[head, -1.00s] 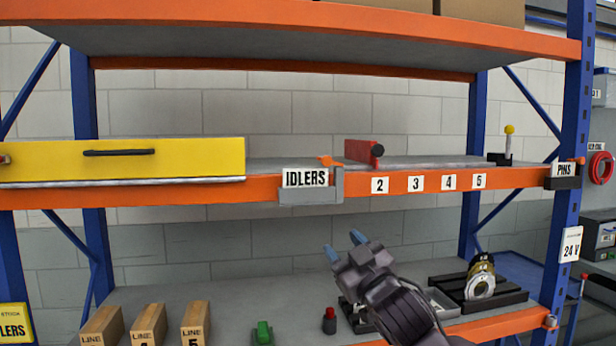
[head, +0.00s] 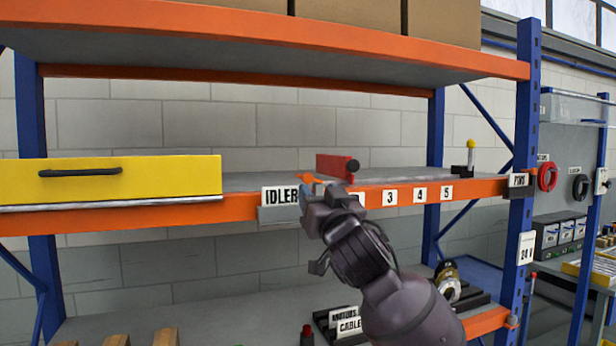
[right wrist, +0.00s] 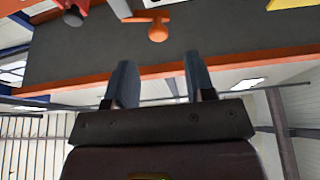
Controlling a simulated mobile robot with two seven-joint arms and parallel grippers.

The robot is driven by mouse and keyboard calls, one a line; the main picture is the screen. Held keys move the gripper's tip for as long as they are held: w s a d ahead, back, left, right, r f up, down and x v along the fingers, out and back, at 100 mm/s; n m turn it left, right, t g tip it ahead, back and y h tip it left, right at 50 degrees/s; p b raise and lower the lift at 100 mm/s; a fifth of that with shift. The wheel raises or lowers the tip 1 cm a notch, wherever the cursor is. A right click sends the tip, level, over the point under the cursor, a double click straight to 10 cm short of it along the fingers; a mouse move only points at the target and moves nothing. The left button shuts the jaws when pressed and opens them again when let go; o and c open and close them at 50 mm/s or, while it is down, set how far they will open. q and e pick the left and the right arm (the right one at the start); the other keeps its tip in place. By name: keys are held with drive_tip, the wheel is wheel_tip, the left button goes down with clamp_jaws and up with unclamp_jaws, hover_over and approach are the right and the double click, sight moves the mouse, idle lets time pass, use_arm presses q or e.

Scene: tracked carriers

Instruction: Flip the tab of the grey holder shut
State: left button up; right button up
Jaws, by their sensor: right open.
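The grey holder (head: 277,215) hangs on the orange front edge of the middle shelf and carries a white IDLERS card (head: 281,196). Its orange tab (head: 307,177) sticks out above the holder's right end; its exact angle is hard to tell. In the right wrist view the tab (right wrist: 157,29) shows a rounded end beyond my fingertips. My right gripper (head: 322,190) is open and empty, in front of the holder's right end, and hides part of it. In the right wrist view the open fingers (right wrist: 160,80) stand apart, with the tab roughly in line with their gap.
A red block with a black knob (head: 337,167) stands on the shelf just behind. A yellow drawer front (head: 130,180) is to the left. Number cards run along the edge to the right, toward a PINS holder (head: 519,187).

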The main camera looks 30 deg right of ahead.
sight(308, 183)
drive_tip(key=shift+p+x, duration=0.7)
drive_tip(key=shift+x, duration=2.45)
drive_tip(key=shift+f, duration=0.1)
drive_tip(key=shift+c, duration=0.3)
drive_tip(key=c, duration=0.9)
drive_tip(key=shift+o, duration=0.2)
drive_tip(key=shift+f+n+y, duration=0.25)
drive_tip(key=shift+n+y, duration=0.4)
drive_tip(key=shift+n, duration=0.6)
drive_tip(key=shift+f+n+y, duration=0.3)
drive_tip(key=shift+n+y, duration=0.35)
drive_tip(key=shift+n, duration=0.6)
drive_tip(key=o, duration=0.9)
drive_tip(key=shift+s, duration=0.1)
